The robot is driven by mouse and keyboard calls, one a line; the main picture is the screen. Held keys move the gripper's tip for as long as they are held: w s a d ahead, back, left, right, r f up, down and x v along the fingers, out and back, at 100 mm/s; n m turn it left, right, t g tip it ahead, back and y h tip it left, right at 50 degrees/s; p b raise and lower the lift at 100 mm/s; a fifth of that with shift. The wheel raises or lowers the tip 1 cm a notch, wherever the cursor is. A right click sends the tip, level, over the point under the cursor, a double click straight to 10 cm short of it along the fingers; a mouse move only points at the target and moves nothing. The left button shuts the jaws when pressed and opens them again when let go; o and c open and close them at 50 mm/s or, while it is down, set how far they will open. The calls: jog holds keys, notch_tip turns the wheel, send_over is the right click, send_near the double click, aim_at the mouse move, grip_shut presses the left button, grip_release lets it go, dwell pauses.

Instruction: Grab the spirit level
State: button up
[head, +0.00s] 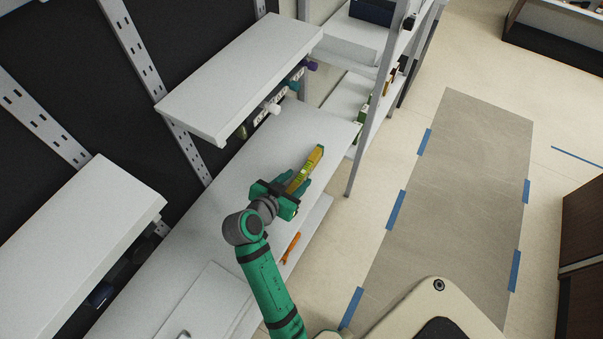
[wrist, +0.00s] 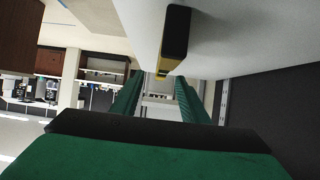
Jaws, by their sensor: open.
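The spirit level (head: 305,170) is a yellow bar with dark parts, lying on the white shelf surface near its right edge. In the wrist view its dark end and yellow side (wrist: 176,40) show at the top, ahead of and above the fingers as pictured. My gripper (head: 289,190) is green and sits at the near end of the level. In the wrist view its two fingers (wrist: 157,98) are spread apart with a gap between them. The level does not appear clamped between them. In the head view the gripper hides part of the level's near end.
The white shelf (head: 225,195) has free room left of the level. A higher white shelf (head: 240,75) overhangs behind, with small items hanging below it. A grey upright post (head: 368,130) stands to the right. An orange tool (head: 291,248) lies on a lower shelf.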

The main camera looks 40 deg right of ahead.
aim_at(303, 172)
jog(key=shift+d+f, duration=0.25)
jog(key=shift+d, duration=0.25)
jog(key=shift+w+x, duration=0.2)
jog(key=shift+x, duration=1.1)
jog(key=shift+w+x, duration=0.25)
jog(key=shift+x, duration=1.05)
jog(key=shift+a+r, duration=0.1)
grip_shut()
